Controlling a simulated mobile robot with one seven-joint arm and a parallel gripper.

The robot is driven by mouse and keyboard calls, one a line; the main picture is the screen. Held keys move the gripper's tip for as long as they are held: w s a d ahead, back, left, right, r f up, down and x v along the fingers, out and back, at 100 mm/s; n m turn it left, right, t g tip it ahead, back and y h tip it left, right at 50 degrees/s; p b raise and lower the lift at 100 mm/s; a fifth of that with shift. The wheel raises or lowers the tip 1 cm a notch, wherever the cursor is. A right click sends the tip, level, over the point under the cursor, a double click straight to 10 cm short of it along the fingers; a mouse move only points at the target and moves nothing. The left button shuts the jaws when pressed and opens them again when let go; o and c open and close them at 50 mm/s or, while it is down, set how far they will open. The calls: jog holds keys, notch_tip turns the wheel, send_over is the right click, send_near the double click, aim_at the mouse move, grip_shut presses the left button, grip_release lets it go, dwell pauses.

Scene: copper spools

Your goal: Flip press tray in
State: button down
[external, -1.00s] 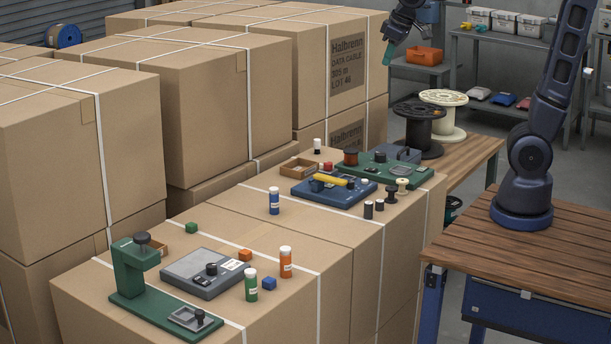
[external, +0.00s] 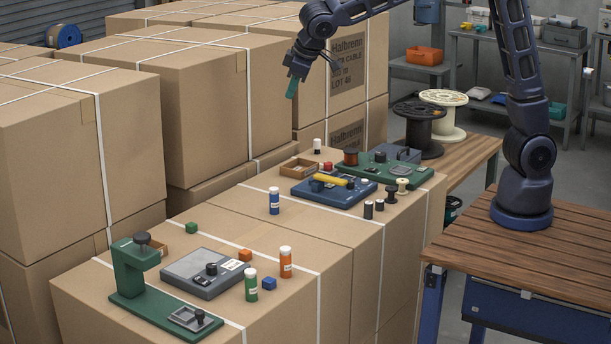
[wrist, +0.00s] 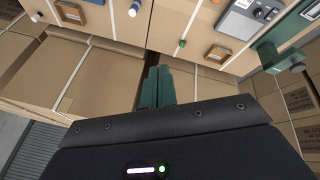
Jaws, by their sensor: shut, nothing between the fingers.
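The green press (external: 133,272) stands on the near cardboard boxes at the lower left, with a black knob on its top. Its small grey tray (external: 186,318) with a black knob lies at the right end of the green base, sticking out from under the press head. My gripper (external: 292,88) has teal fingers, shut and empty, and hangs high above the boxes, far up and right of the press.
Beside the press stand a grey device (external: 205,274), an orange bottle (external: 286,263), a green bottle (external: 251,286) and small cubes. A blue bottle (external: 274,202) and a blue fixture (external: 333,189) are farther back. Tall carton stacks (external: 80,140) rise at the left.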

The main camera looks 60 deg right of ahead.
jog(key=s+a+f+n+t, duration=0.1)
jog(key=s+a+f, duration=0.4)
jog(key=a, duration=0.8)
jog(key=s+a+f+n+y, duration=0.1)
jog(key=s+a+f+n, duration=0.1)
jog(key=a+f, duration=0.85)
jog(key=s+a+f+n+t, duration=0.1)
jog(key=s+a+f, duration=0.3)
jog(key=a, duration=1.1)
jog(key=s+a+f+n+y, duration=0.1)
jog(key=s+a+f, duration=0.8)
jog(key=s+a, duration=0.2)
jog(key=shift+f+n, duration=0.15)
jog(key=shift+n, duration=0.25)
jog(key=shift+w, duration=0.1)
send_near(196, 326)
notch_tip(196, 326, down, 3)
jog(key=s+a, duration=0.2)
jog(key=w, duration=0.1)
jog(key=w+d, duration=0.1)
jog(key=w, duration=0.1)
jog(key=shift+d+f, duration=0.1)
jog(key=shift+f, duration=0.05)
jog(key=shift+w+d, duration=0.2)
jog(key=shift+w, duration=0.3)
jog(key=shift+w, duration=0.1)
